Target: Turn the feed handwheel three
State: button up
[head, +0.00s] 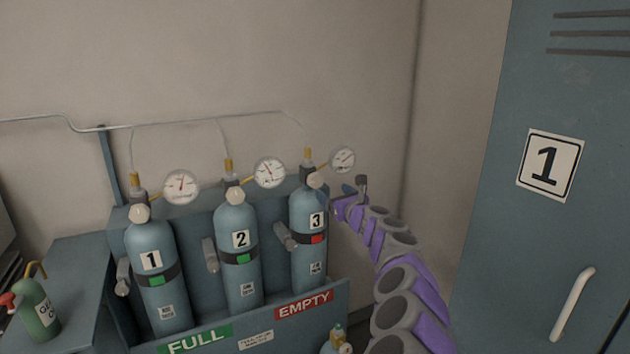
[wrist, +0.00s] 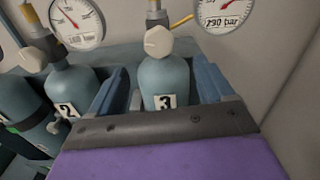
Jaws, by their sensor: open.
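Cylinder 3 (head: 309,255) is a blue-grey bottle with a white "3" label and a red tag on its strap. Its feed handwheel (head: 315,180) is a small cream knob on the valve at the top. The handwheel also shows in the wrist view (wrist: 158,42), just beyond the fingertips. My gripper (head: 352,189) is right of the valve, near its height. In the wrist view my gripper (wrist: 164,68) has its two blue fingers apart, with the neck and label of cylinder 3 seen between them. The fingers look empty and clear of the handwheel.
Cylinder 1 (head: 157,275) and cylinder 2 (head: 239,262) stand left, with green tags. Cylinder 3's gauge (head: 342,159) is close above my gripper. A "1" locker (head: 480,270) is at right. A green bottle (head: 37,310) stands at left. A thin pipe (head: 200,120) runs along the wall.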

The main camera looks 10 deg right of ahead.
aim_at(317, 181)
jog(key=p+x, duration=0.3)
jog(key=x, duration=0.3)
jog(key=shift+w+a, duration=0.2)
jog(key=shift+w+r, duration=0.15)
jog(key=shift+w, duration=0.55)
jog(key=shift+p+x, duration=0.6)
jog(key=shift+x, duration=1.55)
jog(key=shift+a, duration=0.2)
jog(key=c, duration=1)
jog(key=shift+o, duration=0.2)
